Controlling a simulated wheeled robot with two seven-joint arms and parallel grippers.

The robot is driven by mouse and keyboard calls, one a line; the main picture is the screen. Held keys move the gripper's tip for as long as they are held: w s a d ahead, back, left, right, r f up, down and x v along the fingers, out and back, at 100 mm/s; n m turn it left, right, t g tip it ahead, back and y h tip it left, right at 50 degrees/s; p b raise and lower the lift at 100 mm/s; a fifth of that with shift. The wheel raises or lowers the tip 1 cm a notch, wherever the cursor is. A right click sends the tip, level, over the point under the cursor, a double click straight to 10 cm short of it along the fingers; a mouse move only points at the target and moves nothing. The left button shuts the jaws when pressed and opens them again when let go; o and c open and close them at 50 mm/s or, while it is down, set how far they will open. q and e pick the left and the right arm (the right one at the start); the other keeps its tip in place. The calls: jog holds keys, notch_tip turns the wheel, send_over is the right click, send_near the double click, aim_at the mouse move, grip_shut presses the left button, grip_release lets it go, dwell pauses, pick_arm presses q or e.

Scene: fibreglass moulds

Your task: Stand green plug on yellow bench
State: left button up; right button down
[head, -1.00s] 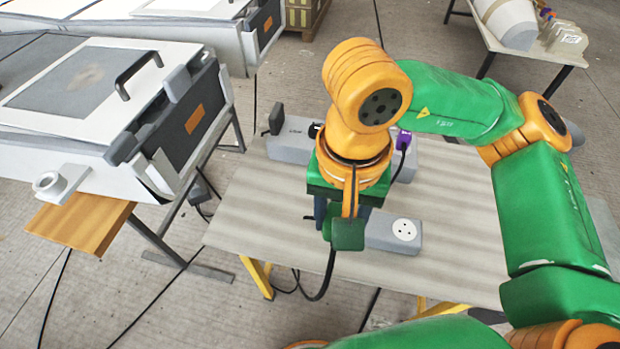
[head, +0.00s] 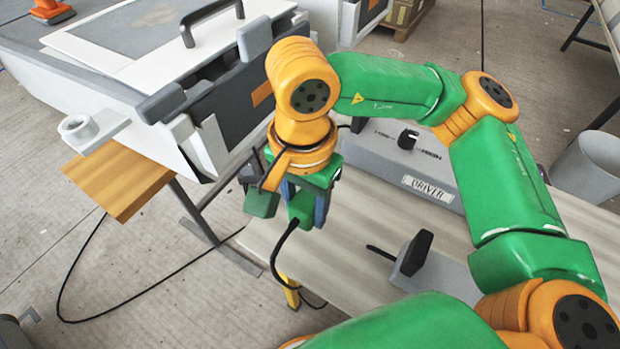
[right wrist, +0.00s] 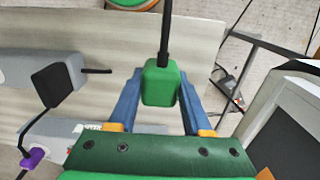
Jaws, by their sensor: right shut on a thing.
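The green plug (head: 299,208) is between the blue fingers of my right gripper (head: 306,207), with its black cable hanging down. In the right wrist view the green plug (right wrist: 160,84) sits between the fingertips, its cable running up the picture. The yellow bench (head: 352,238) has a pale wooden top and yellow legs. The gripper holds the plug near the bench's left end; the gap to the top cannot be told. My left gripper is not in view.
A mould table with a wooden shelf (head: 118,184) is on the left. A grey bin (head: 590,166) is at right.

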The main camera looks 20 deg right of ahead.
jog(key=w+f, duration=0.1)
jog(key=f, duration=0.1)
jog(key=w+d+f, duration=0.1)
jog(key=w+f, duration=0.1)
jog(key=w+d+f, duration=0.1)
jog(key=f, duration=0.1)
jog(key=shift+w+f, duration=0.1)
jog(key=shift+w, duration=0.25)
notch_tip(320, 180, down, 3)
jog(key=shift+r, duration=0.15)
jog(key=shift+a, duration=0.1)
jog(key=shift+f, duration=0.25)
jog(key=shift+c, duration=1.7)
grip_release()
